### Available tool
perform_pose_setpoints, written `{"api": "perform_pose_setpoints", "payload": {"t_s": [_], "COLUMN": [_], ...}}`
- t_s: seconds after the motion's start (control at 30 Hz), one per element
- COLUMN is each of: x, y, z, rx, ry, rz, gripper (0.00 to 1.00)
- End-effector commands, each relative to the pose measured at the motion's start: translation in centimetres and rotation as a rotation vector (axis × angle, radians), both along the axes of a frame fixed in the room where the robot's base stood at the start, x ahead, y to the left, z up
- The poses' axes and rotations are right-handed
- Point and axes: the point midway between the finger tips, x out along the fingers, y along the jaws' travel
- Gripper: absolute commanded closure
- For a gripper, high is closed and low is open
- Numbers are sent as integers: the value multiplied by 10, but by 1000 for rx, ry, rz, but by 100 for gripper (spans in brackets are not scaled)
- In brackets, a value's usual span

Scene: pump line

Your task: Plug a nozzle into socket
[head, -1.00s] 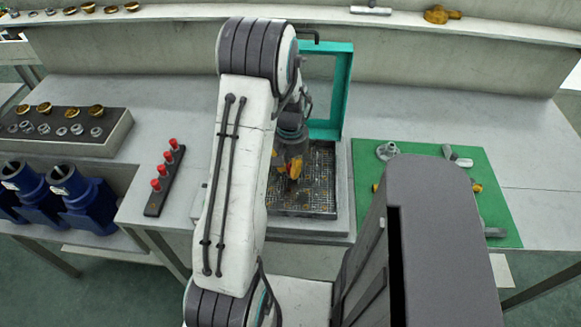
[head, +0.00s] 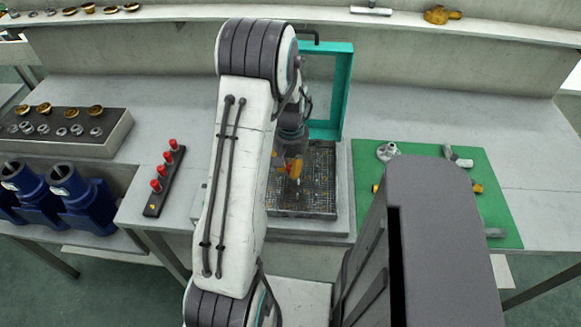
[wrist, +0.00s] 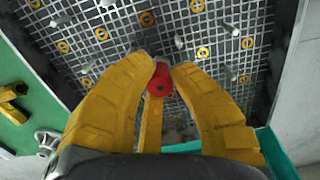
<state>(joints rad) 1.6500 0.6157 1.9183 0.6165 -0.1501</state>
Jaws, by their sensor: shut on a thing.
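My gripper (wrist: 160,68) has yellow fingers and is shut on a red nozzle (wrist: 158,82), which shows between the fingertips in the wrist view. In the head view my gripper (head: 294,168) is over the dark grid plate (head: 318,203), partly hidden by my arm. The wrist view shows the grid (wrist: 110,43) with yellow ring sockets (wrist: 197,6) and pale pegs spread across it. The nozzle's far end is hidden, so I cannot tell whether it touches the grid or a socket.
A dark rack with several red-topped nozzles (head: 157,184) stands to the left. A teal frame (head: 343,90) rises behind the grid. A green mat (head: 500,218) with metal fittings lies to the right. Blue pump bodies (head: 85,195) stand at the lower left.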

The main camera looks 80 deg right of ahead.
Motion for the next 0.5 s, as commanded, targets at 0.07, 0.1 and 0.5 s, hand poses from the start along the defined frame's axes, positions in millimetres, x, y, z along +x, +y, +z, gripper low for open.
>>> {"api": "perform_pose_setpoints", "payload": {"t_s": [0.07,0.1,0.5], "x": [0,0,0], "y": [0,0,0], "z": [0,0,-3], "rx": [0,0,0], "ry": [0,0,0], "rz": [0,0,0], "gripper": [100,100,100]}}
